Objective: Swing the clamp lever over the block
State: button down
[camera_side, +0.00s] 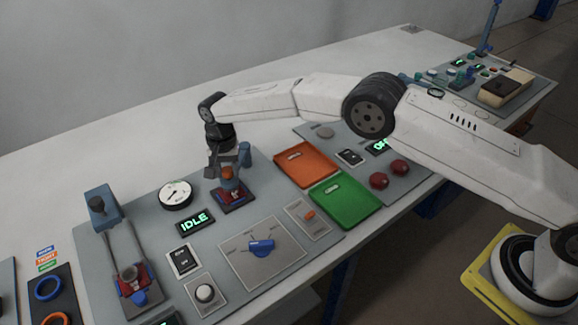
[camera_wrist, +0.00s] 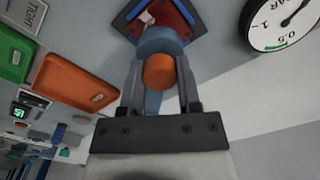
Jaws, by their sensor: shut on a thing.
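The clamp lever is a blue arm (camera_wrist: 155,42) with an orange knob (camera_wrist: 160,72) at its end. In the side view the orange knob (camera_side: 227,173) shows below my gripper (camera_side: 228,166), beside a blue post (camera_side: 245,153). My gripper also shows in the wrist view (camera_wrist: 160,82), its two fingers shut on either side of the orange knob. Under the lever is a dark square base (camera_side: 236,206) with a red pad (camera_wrist: 178,14). A separate block cannot be made out clearly; the lever and gripper cover part of the base.
A round gauge (camera_side: 175,194) and an IDLE display (camera_side: 195,221) sit left of the clamp. An orange tray (camera_side: 303,150) and a green tray (camera_side: 345,215) lie right. A blue rotary knob (camera_side: 261,246) is in front. A tall fixture (camera_side: 101,207) stands far left.

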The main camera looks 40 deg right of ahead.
jog(key=shift+w+a+r, duration=0.1)
jog(key=shift+w+r, duration=0.05)
jog(key=shift+w, duration=0.05)
jog(key=c, duration=0.6)
grip_release()
jog(key=o, duration=0.3)
jog(key=shift+s, duration=0.1)
jog(key=shift+r, duration=3.85)
